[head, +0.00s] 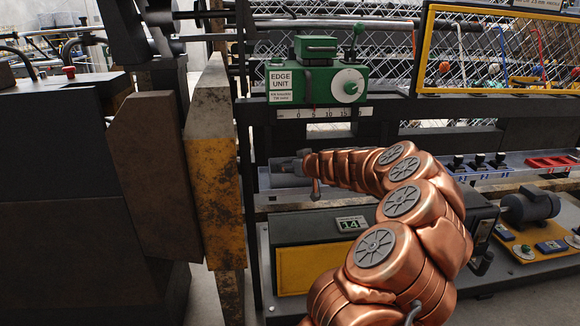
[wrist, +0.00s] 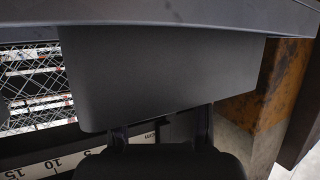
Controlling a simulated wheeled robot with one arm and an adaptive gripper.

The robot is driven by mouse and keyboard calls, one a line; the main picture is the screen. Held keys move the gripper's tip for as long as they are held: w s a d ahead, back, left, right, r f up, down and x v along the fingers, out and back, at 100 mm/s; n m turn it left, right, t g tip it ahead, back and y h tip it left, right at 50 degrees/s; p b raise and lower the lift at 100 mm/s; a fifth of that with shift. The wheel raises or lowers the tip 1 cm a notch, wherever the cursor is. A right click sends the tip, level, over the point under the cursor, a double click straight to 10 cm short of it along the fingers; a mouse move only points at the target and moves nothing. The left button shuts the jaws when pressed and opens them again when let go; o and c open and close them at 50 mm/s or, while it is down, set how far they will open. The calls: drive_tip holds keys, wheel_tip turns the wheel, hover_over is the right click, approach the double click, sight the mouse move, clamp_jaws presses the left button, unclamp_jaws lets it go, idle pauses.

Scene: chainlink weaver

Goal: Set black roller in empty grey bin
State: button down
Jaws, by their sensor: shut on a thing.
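My gripper (head: 308,164) is at the far end of my copper arm, beside the shelf under the green edge unit. It also shows in the wrist view (wrist: 160,138), where its dark fingers rise from the bottom edge and their tips are hidden. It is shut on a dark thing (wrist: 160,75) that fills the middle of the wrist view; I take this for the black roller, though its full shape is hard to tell. A grey, bin-like thing (head: 280,181) sits on the shelf at the gripper's left; its inside does not show clearly.
The green edge unit (head: 316,80) and its ruler (head: 320,113) are above the gripper. A rusty yellow post (head: 215,165) stands close on the left. Red bins (head: 551,162) lie on the shelf at far right.

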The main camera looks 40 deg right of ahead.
drive_tip(key=c, duration=0.5)
unclamp_jaws()
drive_tip(key=shift+r, duration=0.1)
drive_tip(key=r+p, duration=0.1)
drive_tip(key=p, duration=0.1)
drive_tip(key=shift+s+r+p, duration=0.1)
drive_tip(key=shift+r+p, duration=0.2)
drive_tip(key=v, duration=1.1)
drive_tip(key=shift+s+f+b, duration=0.15)
drive_tip(key=shift+s+b, duration=0.2)
drive_tip(key=shift+s, duration=0.05)
drive_tip(key=shift+a, duration=0.15)
